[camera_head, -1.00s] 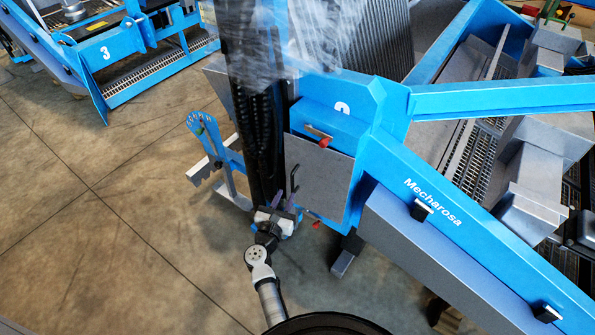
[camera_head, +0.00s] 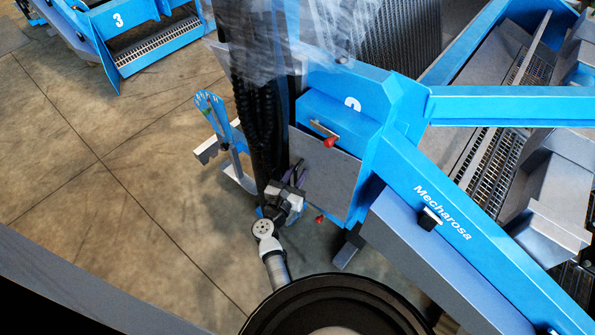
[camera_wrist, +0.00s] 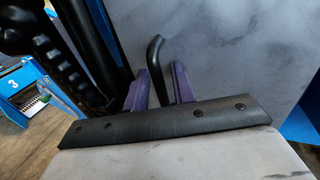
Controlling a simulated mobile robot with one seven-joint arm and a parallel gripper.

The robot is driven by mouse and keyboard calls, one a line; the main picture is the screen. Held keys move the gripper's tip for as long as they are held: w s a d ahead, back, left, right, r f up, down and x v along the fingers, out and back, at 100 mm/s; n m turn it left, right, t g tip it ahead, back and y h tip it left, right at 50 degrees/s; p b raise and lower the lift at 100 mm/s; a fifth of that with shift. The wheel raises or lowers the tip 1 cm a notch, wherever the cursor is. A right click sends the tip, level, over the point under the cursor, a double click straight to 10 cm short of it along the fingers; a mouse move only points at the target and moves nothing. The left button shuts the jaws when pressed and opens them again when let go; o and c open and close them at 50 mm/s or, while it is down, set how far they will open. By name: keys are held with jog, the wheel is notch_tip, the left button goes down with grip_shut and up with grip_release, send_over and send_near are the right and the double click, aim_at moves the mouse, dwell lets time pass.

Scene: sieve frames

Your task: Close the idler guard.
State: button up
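A flat grey panel (camera_head: 325,172) with a red-knobbed latch (camera_head: 328,138) above it sits at the blue machine's near end; I take it for the idler guard, but cannot tell its exact position. A black bent handle (camera_wrist: 156,62) stands in front of the grey panel surface (camera_wrist: 215,55) in the wrist view. My gripper (camera_head: 295,177) is at the panel's lower left edge. In the wrist view its two purple fingers (camera_wrist: 161,82) stand on either side of the handle with small gaps visible. The handle's lower end is hidden behind a black bolted strip.
Black ribbed hoses (camera_head: 255,120) run close to the left of my gripper. A blue bracket (camera_head: 212,112) stands left of them. A second red knob (camera_head: 320,219) sits below the panel. A grey-blue box cover (camera_head: 420,245) lies to the right. Open floor (camera_head: 120,190) is at left.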

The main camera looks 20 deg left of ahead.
grip_shut()
jog(key=shift+w+f+m+h+b, duration=0.1)
jog(key=shift+w+m+h+b, duration=0.5)
jog(key=shift+w+h+b, duration=0.3)
jog(key=shift+w+d+r, duration=0.1)
jog(key=shift+w+r, duration=0.05)
jog(key=shift+r, duration=0.05)
grip_release()
jog(key=shift+w+f, duration=0.1)
